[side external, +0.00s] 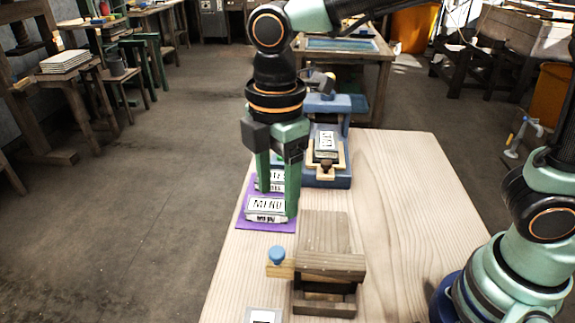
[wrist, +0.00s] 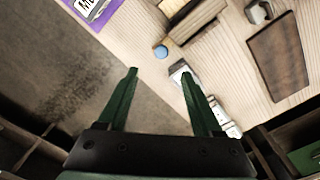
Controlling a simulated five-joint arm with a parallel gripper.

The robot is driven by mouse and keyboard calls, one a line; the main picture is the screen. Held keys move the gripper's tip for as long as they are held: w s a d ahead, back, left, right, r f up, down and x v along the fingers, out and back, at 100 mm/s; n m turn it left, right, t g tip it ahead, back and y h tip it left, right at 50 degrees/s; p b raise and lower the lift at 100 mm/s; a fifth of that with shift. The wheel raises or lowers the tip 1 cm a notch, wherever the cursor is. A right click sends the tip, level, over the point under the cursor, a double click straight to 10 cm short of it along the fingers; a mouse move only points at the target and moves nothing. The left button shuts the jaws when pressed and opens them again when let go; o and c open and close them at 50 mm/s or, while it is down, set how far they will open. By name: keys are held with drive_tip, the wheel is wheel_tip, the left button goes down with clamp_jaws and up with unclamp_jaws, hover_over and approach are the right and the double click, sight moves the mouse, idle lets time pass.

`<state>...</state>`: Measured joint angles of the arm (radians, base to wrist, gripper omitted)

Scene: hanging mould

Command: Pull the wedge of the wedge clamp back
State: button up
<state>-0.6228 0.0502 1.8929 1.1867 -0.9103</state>
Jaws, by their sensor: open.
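The wedge clamp (side external: 335,267) is a brown wooden block frame near the front of the table in the side view. Its wedge (side external: 280,269) is a paler bar sticking out at the left, with a blue knob (side external: 276,254) on top. The wrist view shows the clamp (wrist: 195,22) at the top and the blue knob (wrist: 161,51) beyond my fingertips. My gripper (side external: 278,203) points down, farther back than the clamp, beside the printing blocks in the side view. In the wrist view my gripper (wrist: 158,72) is open, with nothing between its fingers, apart from the wedge.
Lettered blocks (side external: 266,207) sit on a purple mat (side external: 243,219) at the table's left edge. A blue fixture (side external: 338,180) with a block stands behind. A small pale block (side external: 263,316) lies at the front.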

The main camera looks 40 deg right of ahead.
sight(276, 252)
drive_tip(key=f, duration=1.2)
drive_tip(key=shift+a+f, duration=0.15)
drive_tip(key=shift+a, duration=0.1)
clamp_jaws()
idle(1.1)
